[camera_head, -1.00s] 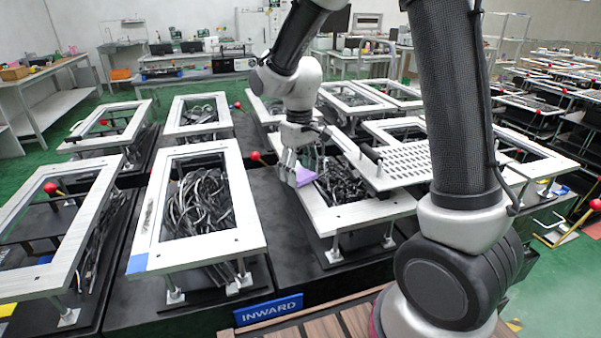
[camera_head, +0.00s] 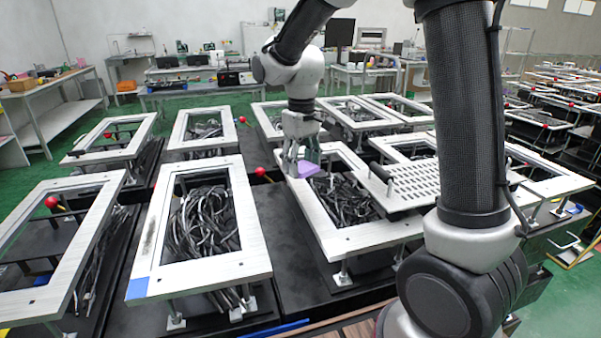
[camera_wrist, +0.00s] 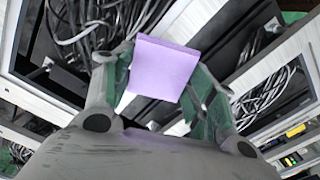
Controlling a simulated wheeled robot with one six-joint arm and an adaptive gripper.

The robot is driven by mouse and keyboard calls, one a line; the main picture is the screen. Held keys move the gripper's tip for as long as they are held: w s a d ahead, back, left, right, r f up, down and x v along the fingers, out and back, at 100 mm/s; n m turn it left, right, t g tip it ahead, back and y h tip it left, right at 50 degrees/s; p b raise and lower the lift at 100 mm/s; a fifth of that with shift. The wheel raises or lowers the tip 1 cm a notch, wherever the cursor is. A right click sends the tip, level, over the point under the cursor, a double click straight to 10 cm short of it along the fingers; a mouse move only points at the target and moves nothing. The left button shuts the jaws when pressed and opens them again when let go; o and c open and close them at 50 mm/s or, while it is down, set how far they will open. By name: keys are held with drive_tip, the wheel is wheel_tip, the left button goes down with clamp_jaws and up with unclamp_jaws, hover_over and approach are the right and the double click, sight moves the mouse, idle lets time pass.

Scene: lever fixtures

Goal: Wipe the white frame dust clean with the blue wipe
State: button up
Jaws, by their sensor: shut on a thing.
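My gripper (camera_head: 301,165) is shut on a small lavender-purple wipe (camera_head: 309,169). In the wrist view the wipe (camera_wrist: 163,68) is a flat block between the two green-padded fingers. The gripper is over the left rail of a white frame (camera_head: 323,222) filled with dark cables; whether the wipe touches the rail, I cannot tell. Another white frame (camera_head: 205,267) stands to its left, with a dark grey smudge (camera_head: 149,237) on its left rail and a blue patch on its near left corner. The gripper is apart from that smudge.
A perforated plate (camera_head: 412,182) lies on the right side of the cabled frame. A red-knobbed lever (camera_head: 260,171) stands close left of my gripper. More white frames on posts surround these, and a frame with a red knob (camera_head: 51,202) is at left. Dark surface lies between frames.

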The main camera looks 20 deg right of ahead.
drive_tip(key=shift+r, duration=1.4)
